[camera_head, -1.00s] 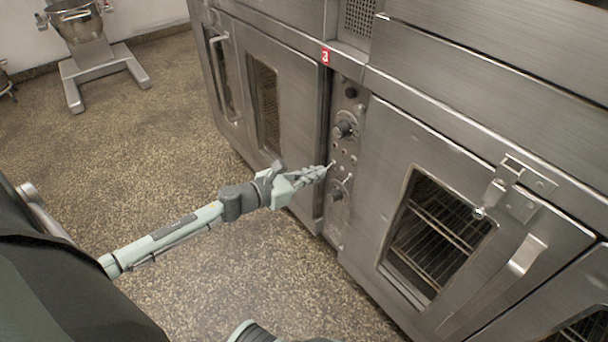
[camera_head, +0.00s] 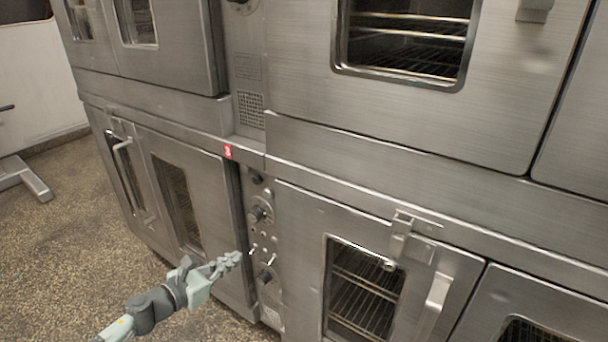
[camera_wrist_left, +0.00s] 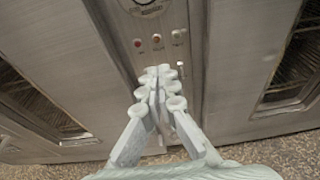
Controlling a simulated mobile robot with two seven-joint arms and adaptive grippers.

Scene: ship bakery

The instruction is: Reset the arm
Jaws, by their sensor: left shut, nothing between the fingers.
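My left gripper (camera_head: 228,262) reaches in from the lower left in the head view, in front of the oven's control panel (camera_head: 258,222). Its fingers are together with nothing between them. In the left wrist view the gripper (camera_wrist_left: 160,78) points at the panel, just below a row of small indicator lights (camera_wrist_left: 157,40) and a knob (camera_wrist_left: 146,5). Whether the fingertips touch the panel cannot be told. My right gripper is in no view.
A lower oven door (camera_head: 300,225) with a window and a protruding latch (camera_head: 412,240) is to the right. Another lower door (camera_head: 218,200) is left of the panel. Upper ovens stand above. Speckled floor (camera_head: 70,260) is open at the left, with a metal stand foot (camera_head: 38,186).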

